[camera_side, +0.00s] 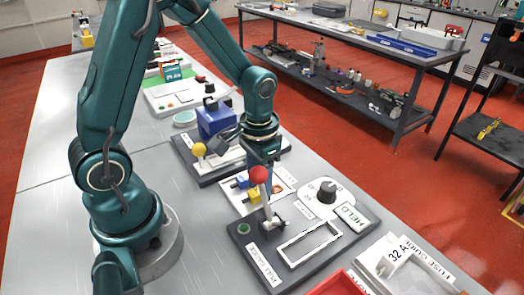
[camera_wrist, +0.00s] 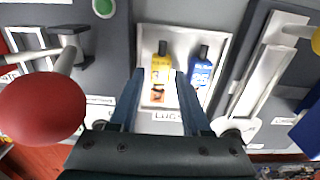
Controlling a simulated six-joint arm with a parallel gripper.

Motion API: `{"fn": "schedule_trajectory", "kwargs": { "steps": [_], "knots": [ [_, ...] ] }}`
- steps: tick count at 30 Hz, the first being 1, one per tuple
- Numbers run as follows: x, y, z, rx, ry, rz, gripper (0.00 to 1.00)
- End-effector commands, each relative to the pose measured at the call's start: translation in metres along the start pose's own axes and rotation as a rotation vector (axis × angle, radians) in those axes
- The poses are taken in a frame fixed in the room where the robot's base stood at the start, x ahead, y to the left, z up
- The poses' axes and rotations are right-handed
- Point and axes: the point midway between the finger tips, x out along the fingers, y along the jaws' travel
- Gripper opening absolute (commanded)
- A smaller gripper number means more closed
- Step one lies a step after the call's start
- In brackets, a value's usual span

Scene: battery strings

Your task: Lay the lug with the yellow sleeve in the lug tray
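The lug with the yellow sleeve (camera_wrist: 161,66) lies in the white lug tray (camera_wrist: 146,38), its copper-coloured end toward the LUGS label. A lug with a blue sleeve (camera_wrist: 199,68) lies beside it, to the right. In the side view the yellow-sleeved lug (camera_side: 253,195) and the tray (camera_side: 236,200) show below my arm, partly hidden by a red lever knob. My gripper (camera_wrist: 160,72) is open above the tray, its two fingers apart on either side of the yellow-sleeved lug in the picture. No contact with the lug is visible.
A lever with a red knob (camera_wrist: 40,108) stands close on the left in the wrist view. A dark fixture with a yellow-knobbed lever (camera_side: 199,149) stands behind the tray.

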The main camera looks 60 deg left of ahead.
Motion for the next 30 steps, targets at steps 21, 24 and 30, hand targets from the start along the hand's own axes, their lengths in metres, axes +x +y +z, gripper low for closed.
{"fn": "schedule_trajectory", "kwargs": {
  "steps": [21,24,30],
  "knots": [
    [-0.044,0.0,-0.001,0.0,0.004,0.0,0.64],
    [-0.05,0.0,-0.001,0.0,0.003,0.0,0.64],
    [-0.052,0.0,0.0,0.0,-0.001,0.0,0.64]
  ]
}}
